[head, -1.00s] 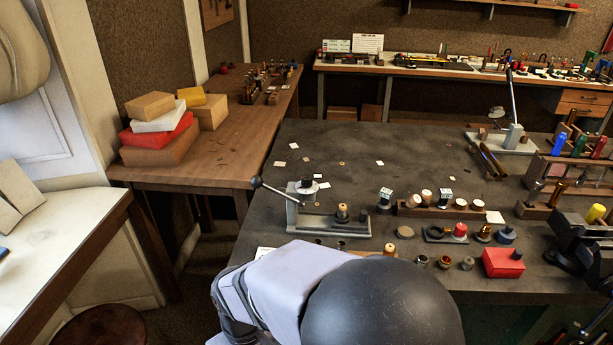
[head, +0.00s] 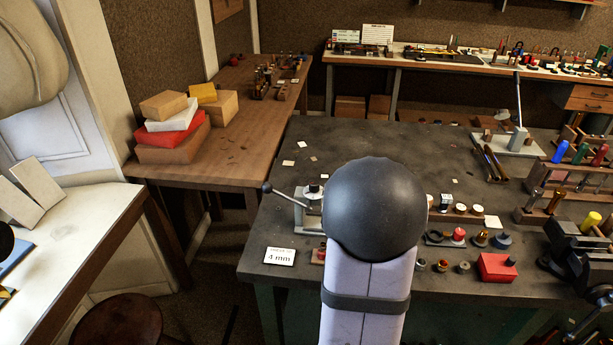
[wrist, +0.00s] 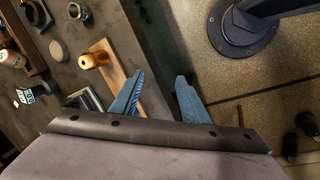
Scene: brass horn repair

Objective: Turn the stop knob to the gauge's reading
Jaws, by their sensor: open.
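A white card (head: 280,256) reading "4 mm" lies at the bench's front left; its smaller top line is unreadable. Behind it, a lever fixture (head: 308,218) is partly hidden by my arm, its ball-ended lever (head: 267,188) pointing left. The left finger overlaps the strip's end in view. The head view hides the gripper.
A red block (head: 497,267) and several small parts stand along the bench front, right of my arm. A dark vise (head: 580,250) is at the right edge. The wrist view shows floor (wrist: 260,85) beyond the bench edge. The bench's back middle is mostly clear.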

